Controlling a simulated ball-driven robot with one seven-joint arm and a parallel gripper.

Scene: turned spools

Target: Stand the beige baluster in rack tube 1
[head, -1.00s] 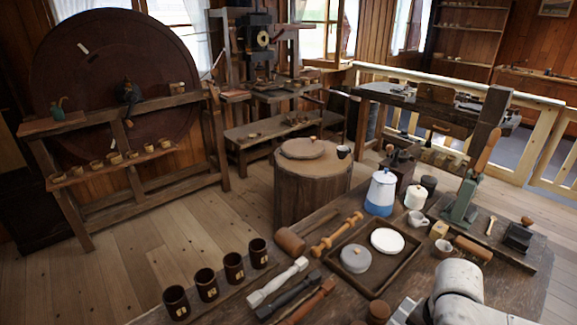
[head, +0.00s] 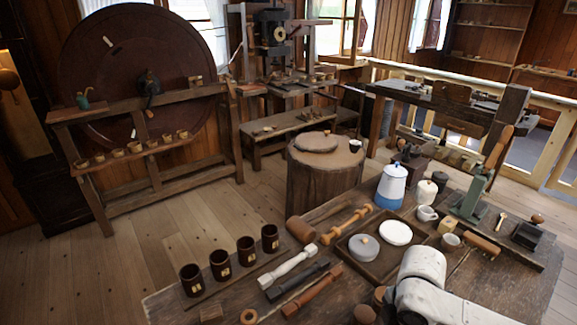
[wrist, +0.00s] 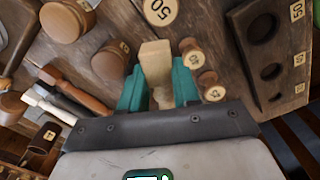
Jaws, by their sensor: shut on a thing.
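A beige baluster (wrist: 155,60) with a square end is held between the teal fingers of my gripper (wrist: 158,88) in the wrist view. Its lower part is hidden by the gripper. The head view shows part of my arm at the lower right, but not the fingers. The rack holds several dark brown tubes in a row at the table's left side, such as the leftmost tube (head: 191,280) and the rightmost tube (head: 270,239). Their pale labels are too small to read. A tube (wrist: 42,140) also shows at the lower left of the wrist view.
A cream baluster (head: 288,265), a black baluster (head: 296,280) and a red-brown baluster (head: 312,291) lie right of the rack. A mallet (head: 302,229), tray (head: 350,254) and blue-white pot (head: 391,186) stand behind. A holed block (wrist: 270,50) is at the wrist view's right.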

